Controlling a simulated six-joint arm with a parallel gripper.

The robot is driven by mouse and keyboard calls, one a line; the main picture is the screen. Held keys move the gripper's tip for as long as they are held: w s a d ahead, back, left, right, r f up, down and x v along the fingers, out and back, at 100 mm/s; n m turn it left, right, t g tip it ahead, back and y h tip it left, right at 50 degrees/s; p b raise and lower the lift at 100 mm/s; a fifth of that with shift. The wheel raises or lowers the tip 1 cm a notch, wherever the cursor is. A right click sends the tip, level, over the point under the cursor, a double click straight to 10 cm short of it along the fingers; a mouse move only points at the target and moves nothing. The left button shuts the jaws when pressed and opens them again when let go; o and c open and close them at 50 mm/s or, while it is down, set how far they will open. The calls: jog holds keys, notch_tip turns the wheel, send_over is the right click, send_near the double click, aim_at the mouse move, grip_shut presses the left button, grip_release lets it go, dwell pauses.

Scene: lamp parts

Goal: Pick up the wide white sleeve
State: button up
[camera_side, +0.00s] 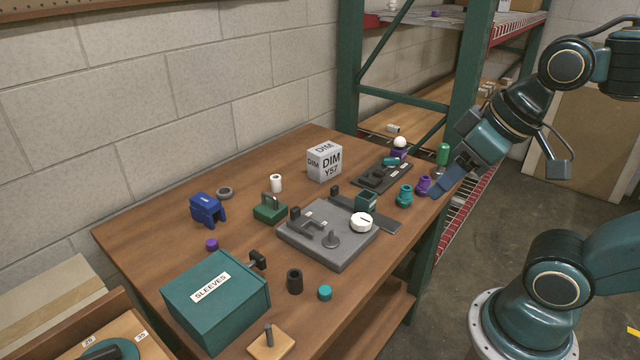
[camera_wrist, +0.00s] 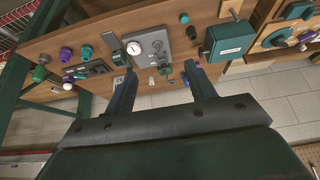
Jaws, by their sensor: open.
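A white upright cylinder (camera_side: 275,183), which looks like the wide white sleeve, stands on the wooden table behind the green block with a handle. A small white shape in the wrist view (camera_wrist: 151,80), between my fingers, looks like the same piece. My gripper (camera_side: 446,187) is over the right end of the table, well apart from the white cylinder. In the wrist view my gripper (camera_wrist: 160,68) has its two fingers spread with nothing held between them.
The green block (camera_side: 270,208), a blue clamp (camera_side: 207,209) and the DIM box (camera_side: 324,161) surround the white cylinder. A grey fixture plate (camera_side: 328,235) with a white dial (camera_side: 361,222) lies mid-table. The SLEEVES box (camera_side: 216,300) is at the front left. Purple and teal pieces stand near my gripper.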

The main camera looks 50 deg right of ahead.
jog(key=w+d+r, duration=0.2)
jog(key=w+r, duration=0.2)
jog(key=w, duration=0.9)
jog(key=m+g, duration=0.1)
jog(key=m, duration=0.1)
send_over(276, 177)
jog(key=s, duration=0.5)
notch_tip(276, 177, down, 20)
jog(key=shift+a+h, duration=0.3)
jog(key=shift+a, duration=0.1)
jog(key=shift+w+f, duration=0.1)
jog(key=shift+x, duration=4.15)
